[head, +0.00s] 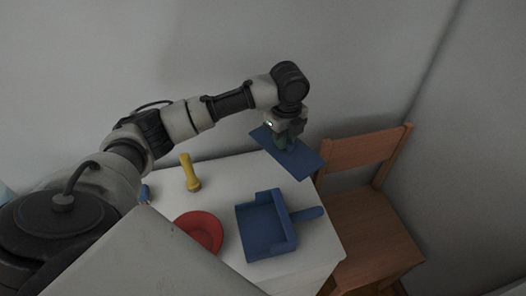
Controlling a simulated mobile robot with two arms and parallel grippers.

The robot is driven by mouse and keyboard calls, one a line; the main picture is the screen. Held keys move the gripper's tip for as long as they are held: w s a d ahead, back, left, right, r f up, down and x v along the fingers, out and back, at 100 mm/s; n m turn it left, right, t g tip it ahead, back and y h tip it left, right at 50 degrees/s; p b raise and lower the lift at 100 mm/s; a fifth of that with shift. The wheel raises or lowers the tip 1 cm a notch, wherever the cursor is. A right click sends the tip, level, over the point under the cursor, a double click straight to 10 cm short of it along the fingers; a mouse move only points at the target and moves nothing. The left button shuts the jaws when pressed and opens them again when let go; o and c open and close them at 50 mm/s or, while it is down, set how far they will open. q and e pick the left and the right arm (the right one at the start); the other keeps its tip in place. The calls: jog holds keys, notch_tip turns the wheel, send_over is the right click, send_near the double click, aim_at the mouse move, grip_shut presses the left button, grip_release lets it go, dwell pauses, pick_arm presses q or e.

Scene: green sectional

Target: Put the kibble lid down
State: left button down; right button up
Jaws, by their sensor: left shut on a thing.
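The kibble lid (306,161) is a flat blue rectangular panel at the far right corner of the white table. My left gripper (284,141) points down and is shut on the lid near its middle. The lid looks tilted in the picture and overhangs the table's back edge. I cannot tell whether it touches the tabletop. The fingertips are dark and partly hidden by the wrist. My right gripper is not in view.
On the white table (225,172) are a blue dustpan-like tray with a handle (265,228), a red bowl (199,232) and a yellow upright tool (190,174). A small blue item (144,193) is at the left. A wooden chair (368,205) stands right of the table. Walls are behind.

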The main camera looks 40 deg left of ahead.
aim_at(262, 133)
pick_arm(q)
jog(key=a+f, duration=0.1)
jog(key=a, duration=0.1)
jog(key=a+f, duration=0.1)
jog(key=a, duration=0.1)
jog(key=a+f+p, duration=0.1)
jog(key=a+f, duration=0.1)
jog(key=a, duration=0.1)
jog(key=shift+w, duration=0.2)
notch_tip(262, 133, down, 4)
jog(key=shift+f+p, duration=0.1)
jog(key=shift+p, duration=0.25)
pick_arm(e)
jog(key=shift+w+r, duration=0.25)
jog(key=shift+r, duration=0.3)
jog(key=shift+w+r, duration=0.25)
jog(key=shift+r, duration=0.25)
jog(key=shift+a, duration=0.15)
pick_arm(q)
jog(key=shift+f, duration=0.6)
jog(key=c, duration=1.1)
grip_release()
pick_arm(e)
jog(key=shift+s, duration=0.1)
pick_arm(q)
jog(key=shift+o, duration=0.2)
jog(key=shift+r, duration=0.15)
